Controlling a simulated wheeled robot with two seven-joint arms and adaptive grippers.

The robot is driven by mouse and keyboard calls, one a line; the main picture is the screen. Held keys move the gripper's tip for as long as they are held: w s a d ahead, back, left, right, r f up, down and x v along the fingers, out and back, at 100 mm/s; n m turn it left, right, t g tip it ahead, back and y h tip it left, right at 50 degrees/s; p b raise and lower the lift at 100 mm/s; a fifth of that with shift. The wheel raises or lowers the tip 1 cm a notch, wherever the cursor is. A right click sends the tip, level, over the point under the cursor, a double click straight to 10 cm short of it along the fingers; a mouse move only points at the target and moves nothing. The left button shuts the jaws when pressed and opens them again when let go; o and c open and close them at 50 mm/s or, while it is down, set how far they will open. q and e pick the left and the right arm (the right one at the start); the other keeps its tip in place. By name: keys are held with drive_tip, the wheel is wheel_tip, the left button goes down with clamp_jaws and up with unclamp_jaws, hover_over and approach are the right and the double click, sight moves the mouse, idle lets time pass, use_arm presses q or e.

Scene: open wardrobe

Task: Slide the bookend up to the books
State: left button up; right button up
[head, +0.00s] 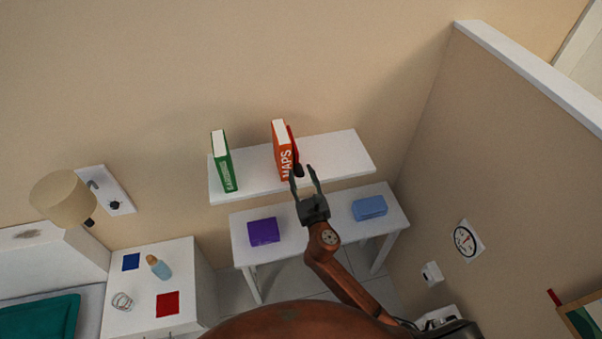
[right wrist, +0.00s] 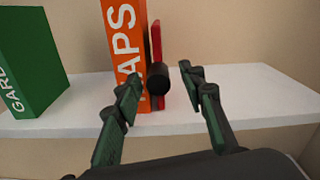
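The red bookend (head: 295,150) stands upright on the white wall shelf (head: 343,151), close along the right side of the orange MAPS book (head: 281,150). It also shows in the right wrist view (right wrist: 156,42), with a black knob (right wrist: 159,78) facing me. I cannot tell whether the bookend touches the book. A green book (head: 223,163) stands to the left, with a wide gap before the orange one. My right gripper (head: 304,174) is open at the shelf's front; in its wrist view the knob shows between the fingertips (right wrist: 163,78), with clear room on the right. My left gripper is not in view.
The shelf right of the bookend is bare. Below is a white table (head: 318,222) with a purple box (head: 264,231) and a blue box (head: 369,207). A lamp (head: 63,198) and nightstand (head: 190,275) are at left; a partition wall (head: 500,170) is at right.

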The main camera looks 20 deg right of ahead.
drive_tip(key=s, duration=1.1)
drive_tip(key=shift+a, duration=0.3)
drive_tip(key=d+f+m+g+b, duration=0.2)
drive_tip(key=f+m+g+b, duration=0.15)
drive_tip(key=f, duration=1.15)
drive_tip(key=d+f+m+g+b, duration=0.2)
drive_tip(key=d+f+m, duration=0.15)
drive_tip(key=f, duration=1.05)
drive_tip(key=s+d+f+m+g+b, duration=0.2)
drive_tip(key=s+f+m, duration=0.2)
drive_tip(key=f, duration=0.7)
drive_tip(key=s+d+f+m+g+b, duration=0.15)
drive_tip(key=s+f+m, duration=0.25)
drive_tip(key=f, duration=0.7)
drive_tip(key=s+d+f+m+g+b, duration=0.3)
drive_tip(key=s+f+m, duration=0.55)
drive_tip(key=f, duration=0.65)
drive_tip(key=s+f+m+g+b, duration=0.1)
drive_tip(key=s+f+m+b, duration=0.1)
drive_tip(key=s+f+m, duration=0.2)
drive_tip(key=s+d+f+m+g+b, duration=0.1)
drive_tip(key=s+f+m, duration=0.3)
drive_tip(key=s+f, duration=0.5)
drive_tip(key=s+d+f+m+g+b, duration=0.1)
drive_tip(key=s+f+m+g+b, duration=0.2)
drive_tip(key=s, duration=1.7)
wheel_tip(320, 180, down, 5)
drive_tip(key=shift+d+r+m+y, duration=0.15)
drive_tip(key=shift+d+m+y, duration=0.2)
drive_tip(key=shift+m, duration=0.6)
